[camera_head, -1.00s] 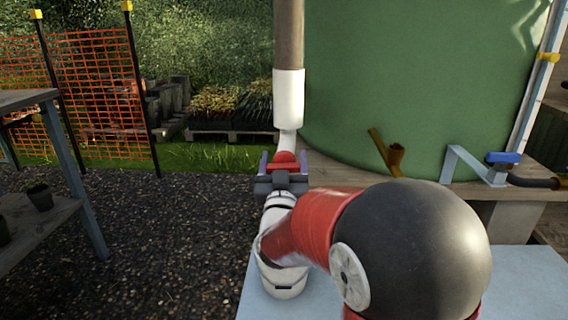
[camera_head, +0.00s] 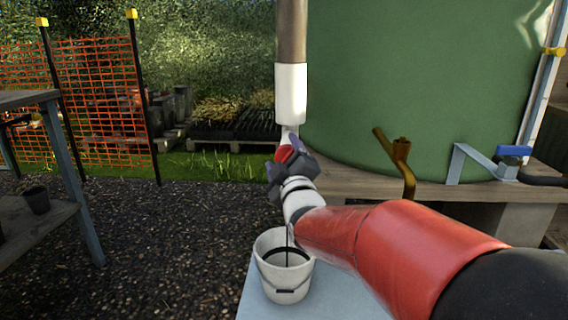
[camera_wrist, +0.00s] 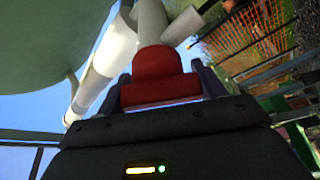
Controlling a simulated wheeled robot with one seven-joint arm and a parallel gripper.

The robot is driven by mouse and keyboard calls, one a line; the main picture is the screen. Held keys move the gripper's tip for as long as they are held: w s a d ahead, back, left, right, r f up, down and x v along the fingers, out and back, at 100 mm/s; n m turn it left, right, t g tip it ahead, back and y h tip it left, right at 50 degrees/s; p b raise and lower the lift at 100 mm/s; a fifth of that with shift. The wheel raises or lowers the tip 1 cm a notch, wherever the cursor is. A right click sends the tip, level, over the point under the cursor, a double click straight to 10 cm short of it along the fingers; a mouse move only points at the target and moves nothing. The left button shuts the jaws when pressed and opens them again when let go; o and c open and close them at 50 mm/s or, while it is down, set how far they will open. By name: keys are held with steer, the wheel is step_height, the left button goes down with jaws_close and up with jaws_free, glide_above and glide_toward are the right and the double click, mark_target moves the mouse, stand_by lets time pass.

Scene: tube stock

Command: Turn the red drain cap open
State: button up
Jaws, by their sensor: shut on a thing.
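The red drain cap (camera_head: 284,153) sits at the lower end of the white pipe fitting (camera_head: 290,95) beside the green tank. My gripper (camera_head: 284,160) is shut on the cap, with one finger on either side of it, and it is tilted in the head view. In the wrist view the red cap (camera_wrist: 157,76) lies between the two fingers, against the end of the white pipe (camera_wrist: 152,22). My gripper hides part of the cap in the head view.
A white bucket (camera_head: 284,284) stands on a pale blue surface (camera_head: 345,300) below my arm, with a thin dark streak above it. A brass tap (camera_head: 402,155) and a blue-handled valve (camera_head: 513,151) are right of the pipe, near the large green tank (camera_head: 420,80).

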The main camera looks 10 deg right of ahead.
steer(key=shift+f+n+g+y+b, duration=0.1)
steer(key=shift+n+g+y+b, duration=0.35)
steer(key=shift+n, duration=0.75)
steer(key=shift+f+n+g+y+b, duration=0.1)
steer(key=shift+n+g+y+b, duration=0.3)
steer(key=shift+n, duration=0.8)
steer(key=o, duration=1)
steer(key=shift+s, duration=0.1)
steer(key=s, duration=0.7)
steer(key=shift+s+d+f, duration=0.2)
steer(key=shift+s+f, duration=0.1)
steer(key=shift+f, duration=0.05)
